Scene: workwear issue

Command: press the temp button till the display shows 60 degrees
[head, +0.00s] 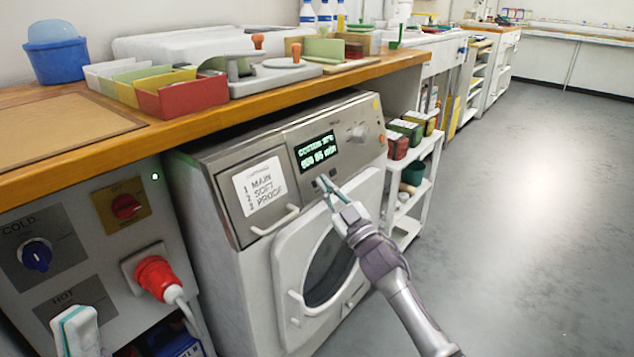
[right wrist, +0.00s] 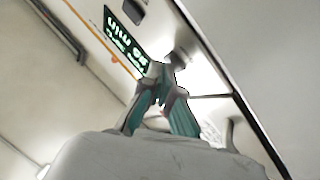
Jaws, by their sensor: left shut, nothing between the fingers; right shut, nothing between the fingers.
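The washing machine's green display (head: 317,151) is lit with two lines, the upper seeming to start with "COTTON"; I cannot read the temperature surely. It also shows in the right wrist view (right wrist: 126,40). Small dark buttons (head: 333,173) sit just below the display; their labels are not readable. My right gripper (head: 324,184) is shut and empty, its tips at or just in front of these buttons. The right wrist view shows its tips (right wrist: 160,72) close to the panel; I cannot tell whether they touch. My left gripper (head: 75,322) is shut and empty, low at the left.
A white label (head: 259,186) and a bar handle (head: 274,220) are left of the buttons. The round door (head: 330,265) is below and a dial (head: 357,132) is at the right. A wooden worktop (head: 160,137) overhangs the machine. A red plug (head: 156,275) juts out at the left.

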